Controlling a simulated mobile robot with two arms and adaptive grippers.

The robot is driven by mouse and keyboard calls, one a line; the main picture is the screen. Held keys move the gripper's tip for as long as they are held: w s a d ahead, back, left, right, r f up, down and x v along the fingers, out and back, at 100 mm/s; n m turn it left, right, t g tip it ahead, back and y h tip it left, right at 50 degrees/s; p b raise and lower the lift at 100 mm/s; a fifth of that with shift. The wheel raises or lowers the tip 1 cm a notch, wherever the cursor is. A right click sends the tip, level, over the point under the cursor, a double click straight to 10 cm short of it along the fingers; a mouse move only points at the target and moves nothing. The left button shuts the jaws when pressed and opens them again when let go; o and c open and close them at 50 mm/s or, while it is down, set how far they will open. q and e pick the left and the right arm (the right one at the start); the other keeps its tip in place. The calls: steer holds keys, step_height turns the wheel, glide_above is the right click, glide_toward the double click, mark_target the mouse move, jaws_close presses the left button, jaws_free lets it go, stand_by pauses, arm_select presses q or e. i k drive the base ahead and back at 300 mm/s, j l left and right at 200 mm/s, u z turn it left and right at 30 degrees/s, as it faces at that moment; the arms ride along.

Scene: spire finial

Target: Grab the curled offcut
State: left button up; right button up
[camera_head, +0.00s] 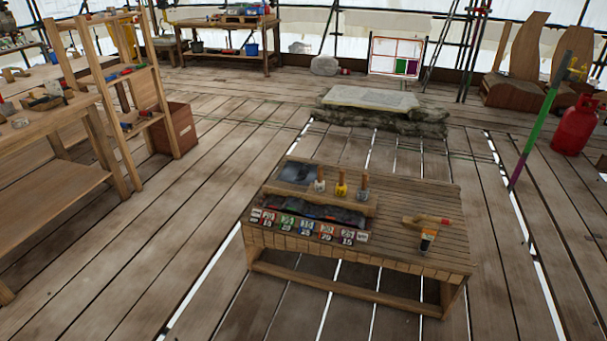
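I cannot pick out a curled offcut with certainty at this distance. Small pale and dark pieces (47,102) lie on the wooden workbench (50,130) at the left, too small to tell apart. A low slatted table (420,190) stands in the middle foreground. On its right part lie a flat wooden tool (420,221) with a red end and a dark-and-orange item (428,240). Neither of my grippers is in the picture.
The low table also holds a wooden rack with bottles (341,188) and a row of numbered tags (310,228). A stone slab (370,98) lies behind it. A red gas cylinder (575,127) and a leaning green pole (537,125) stand right. Plank floor (200,210) is clear between bench and table.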

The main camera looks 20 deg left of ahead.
mark_target(305, 172)
steer(key=i+j+u, duration=1.2)
steer(key=i+u, duration=0.4)
steer(key=i+l+u, duration=0.1)
steer(key=i+u, duration=0.5)
steer(key=i, duration=1)
steer(key=i+z, duration=0.55)
steer(key=z, duration=0.15)
steer(key=i+j+z, duration=0.1)
steer(key=i+z, duration=0.45)
steer(key=z, duration=0.25)
steer(key=i+l+z, duration=0.1)
steer(key=z, duration=0.3)
steer(key=i+j+z, duration=0.1)
steer(key=i+z, duration=0.15)
steer(key=z, duration=0.2)
steer(key=i+j+z, duration=0.1)
steer(key=z, duration=0.3)
steer(key=i+j+z, duration=0.2)
steer(key=z, duration=0.25)
steer(key=i+j+z, duration=0.15)
steer(key=z, duration=0.25)
steer(key=j, duration=0.1)
